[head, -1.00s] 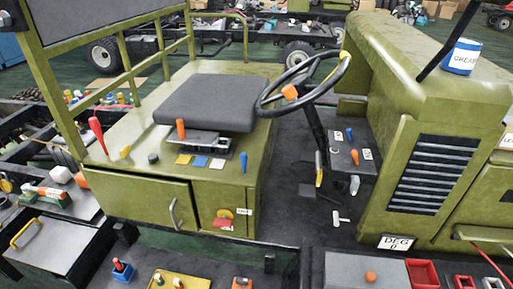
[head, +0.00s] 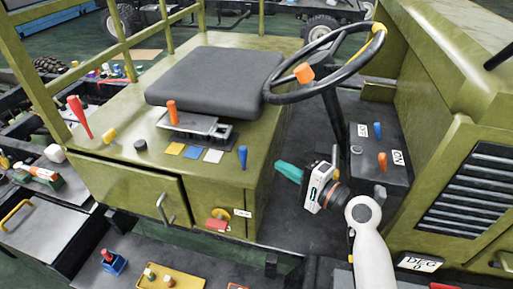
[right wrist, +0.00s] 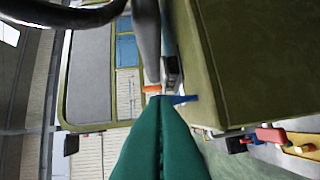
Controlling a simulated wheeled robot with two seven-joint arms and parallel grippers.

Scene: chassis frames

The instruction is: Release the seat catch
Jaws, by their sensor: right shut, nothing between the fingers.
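The black seat cushion (head: 212,78) sits on the olive seat box. Below its front edge is a dark slide plate (head: 205,127) with an upright orange-handled lever (head: 172,112). A blue lever (head: 243,156) stands on the box's right front corner. Which part is the seat catch, I cannot tell. My right gripper (head: 279,165), with green fingers, is shut and empty, right of the blue lever and apart from it in the head view. In the right wrist view its fingertips (right wrist: 158,99) appear close to the blue lever (right wrist: 183,99), with an orange part (right wrist: 152,88) beyond. My left gripper is not in view.
A control panel (head: 378,150) with blue and orange levers stands to the right. A red lever (head: 79,117) and a yellow knob (head: 110,134) are on the box's left.

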